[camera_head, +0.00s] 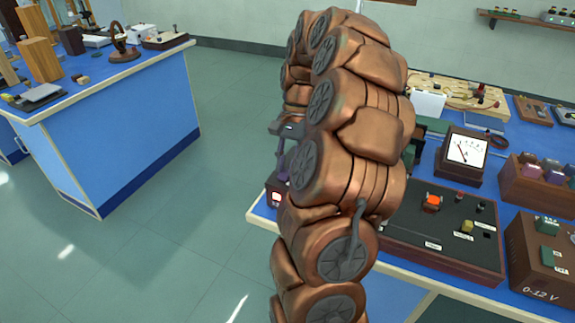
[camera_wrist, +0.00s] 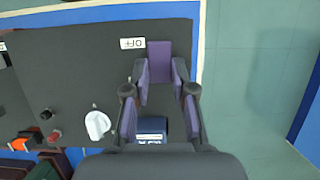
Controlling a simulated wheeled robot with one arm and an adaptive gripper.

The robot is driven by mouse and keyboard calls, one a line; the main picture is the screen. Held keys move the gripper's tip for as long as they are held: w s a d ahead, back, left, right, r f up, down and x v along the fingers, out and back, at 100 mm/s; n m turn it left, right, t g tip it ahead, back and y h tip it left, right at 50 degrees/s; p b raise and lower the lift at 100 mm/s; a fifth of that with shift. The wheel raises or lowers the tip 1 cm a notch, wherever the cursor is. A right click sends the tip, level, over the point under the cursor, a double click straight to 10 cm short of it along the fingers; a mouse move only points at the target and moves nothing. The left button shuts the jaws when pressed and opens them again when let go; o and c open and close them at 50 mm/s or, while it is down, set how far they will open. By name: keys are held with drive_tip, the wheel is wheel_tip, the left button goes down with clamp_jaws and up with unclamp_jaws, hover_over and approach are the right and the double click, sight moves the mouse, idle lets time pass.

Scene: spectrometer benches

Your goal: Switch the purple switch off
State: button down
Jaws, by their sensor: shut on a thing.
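The purple switch (camera_wrist: 160,50) shows in the wrist view on a dark panel, beside a white label reading OFF. My gripper (camera_wrist: 160,77) reaches over the panel, and its two dark fingers with purple inner faces close around the switch's purple part. The fingers hide much of the switch body. A dark blue part with a white label (camera_wrist: 151,130) lies between the finger bases. In the head view my copper arm covers most of the switch area, and part of my gripper (camera_head: 284,140) shows at the arm's left side.
A white knob (camera_wrist: 97,124) and an orange switch (camera_wrist: 21,144) sit left on the panel. A dark control box (camera_head: 440,240), an analog meter (camera_head: 465,155) and wooden boxes stand right of my arm. Open floor (camera_head: 215,160) separates this bench from another blue bench (camera_head: 120,150).

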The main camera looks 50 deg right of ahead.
sight(288, 170)
drive_tip(key=shift+a+t+h+b, duration=0.3)
drive_tip(key=shift+h+b, duration=0.6)
drive_tip(key=shift+b, duration=0.35)
drive_tip(key=shift+s+r+h+b, duration=0.1)
drive_tip(key=shift+h+b, duration=0.3)
drive_tip(key=shift+b, duration=0.05)
drive_tip(key=c, duration=1)
unclamp_jaws()
drive_tip(key=shift+o, duration=0.2)
drive_tip(key=shift+r, duration=0.1)
wheel_tip(288, 170, up, 12)
drive_tip(key=d, duration=0.1)
drive_tip(key=shift+w, duration=0.2)
